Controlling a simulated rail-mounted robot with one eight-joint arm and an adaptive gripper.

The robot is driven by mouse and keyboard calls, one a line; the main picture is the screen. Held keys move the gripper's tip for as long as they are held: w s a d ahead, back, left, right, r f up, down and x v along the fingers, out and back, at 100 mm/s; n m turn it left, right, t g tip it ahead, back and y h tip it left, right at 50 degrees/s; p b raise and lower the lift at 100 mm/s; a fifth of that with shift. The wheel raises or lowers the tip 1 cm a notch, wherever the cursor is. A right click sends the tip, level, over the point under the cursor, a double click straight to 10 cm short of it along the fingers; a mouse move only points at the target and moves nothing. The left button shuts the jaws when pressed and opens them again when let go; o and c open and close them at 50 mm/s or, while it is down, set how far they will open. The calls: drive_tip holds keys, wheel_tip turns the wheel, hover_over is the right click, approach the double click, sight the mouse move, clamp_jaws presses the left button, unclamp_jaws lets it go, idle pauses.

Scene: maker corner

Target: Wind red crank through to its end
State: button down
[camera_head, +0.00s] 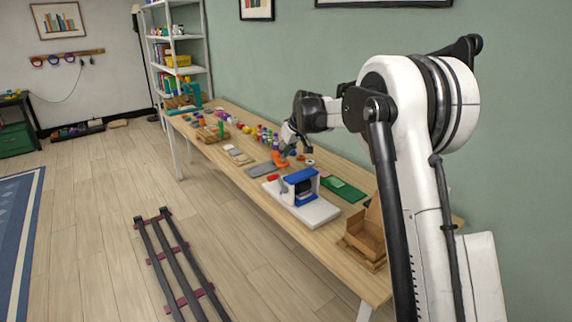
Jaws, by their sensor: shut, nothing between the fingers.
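A blue and white device (301,182) stands on a white base board (309,213) on the long table. A small red part (272,177) shows at its left side and looks like the red crank; its exact shape and turn angle are too small to tell. My gripper (292,150) is above the table behind and slightly left of the device, apart from the red part. It is shut and holds nothing. An orange object (281,160) shows just below my gripper; I cannot tell whether they touch.
A grey mat (261,170) lies left of the device and a green board (342,189) lies behind it. An open cardboard box (366,233) stands at the near right end. Several small coloured items crowd the table farther back. Dark rails (172,262) lie on the floor.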

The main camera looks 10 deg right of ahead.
sight(273, 176)
drive_tip(key=x, duration=1.4)
drive_tip(key=shift+w+a+f+g+h, duration=0.2)
drive_tip(key=shift+w+g, duration=0.15)
drive_tip(key=shift+g, duration=0.15)
drive_tip(key=shift+w+a+f+g+h, duration=0.15)
drive_tip(key=shift+w+a+g+h, duration=0.05)
drive_tip(key=shift+w+g, duration=0.25)
drive_tip(key=shift+w+a+f+b, duration=0.15)
drive_tip(key=shift+w+f+b, duration=0.1)
drive_tip(key=shift+b, duration=0.1)
